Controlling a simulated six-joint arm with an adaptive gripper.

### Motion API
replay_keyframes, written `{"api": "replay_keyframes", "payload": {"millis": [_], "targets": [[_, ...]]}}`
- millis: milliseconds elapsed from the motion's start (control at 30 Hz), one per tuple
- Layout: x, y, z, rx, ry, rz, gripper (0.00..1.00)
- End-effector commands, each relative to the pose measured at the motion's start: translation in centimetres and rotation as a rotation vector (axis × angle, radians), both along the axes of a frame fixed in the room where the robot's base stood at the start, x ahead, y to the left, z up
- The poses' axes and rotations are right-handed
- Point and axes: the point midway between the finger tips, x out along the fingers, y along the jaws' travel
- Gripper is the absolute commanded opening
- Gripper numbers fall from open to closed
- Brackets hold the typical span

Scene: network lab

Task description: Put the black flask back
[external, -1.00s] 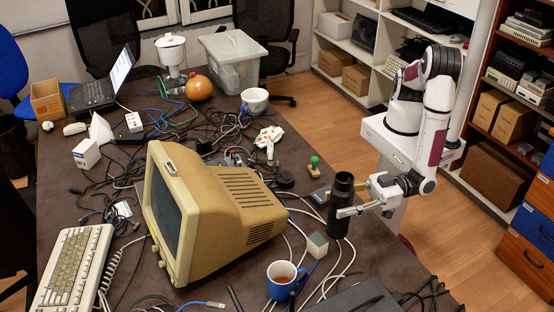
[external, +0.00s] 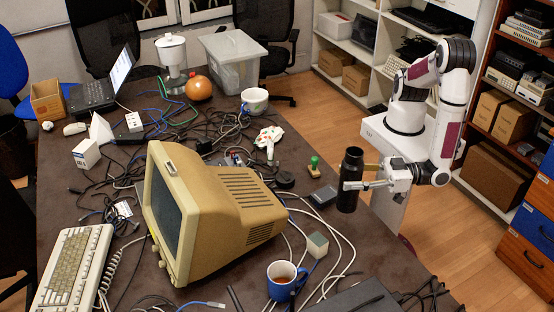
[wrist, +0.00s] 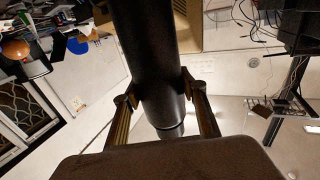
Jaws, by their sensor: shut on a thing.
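The black flask (external: 350,178) is upright between the fingers of my gripper (external: 352,184) at the table's right side. My gripper is shut on it around its middle. In the wrist view the flask (wrist: 150,50) runs between the two fingers of my gripper (wrist: 165,105), which touch it on both sides. The flask appears to be held above the table top; the exact gap under its base is hard to tell.
A beige computer monitor (external: 215,215) stands left of the flask. A blue mug (external: 281,284), a small pale box (external: 317,244), a dark square device (external: 323,196) and a green-topped stamp (external: 314,166) are nearby. Loose cables (external: 345,262) cover the table's front right.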

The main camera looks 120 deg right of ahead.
Motion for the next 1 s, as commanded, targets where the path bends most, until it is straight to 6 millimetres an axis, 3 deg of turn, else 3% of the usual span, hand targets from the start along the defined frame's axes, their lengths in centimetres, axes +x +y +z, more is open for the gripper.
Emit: {"api": "replay_keyframes", "payload": {"millis": [267, 700, 1000], "targets": [[0.0, 0.0, -0.5, -0.002, -0.001, 0.001, 0.02], [0.0, 0.0, -4.6, -0.001, -0.001, 0.001, 0.02], [0.0, 0.1, -5.8, 0.000, -0.002, 0.001, 0.02]]}}
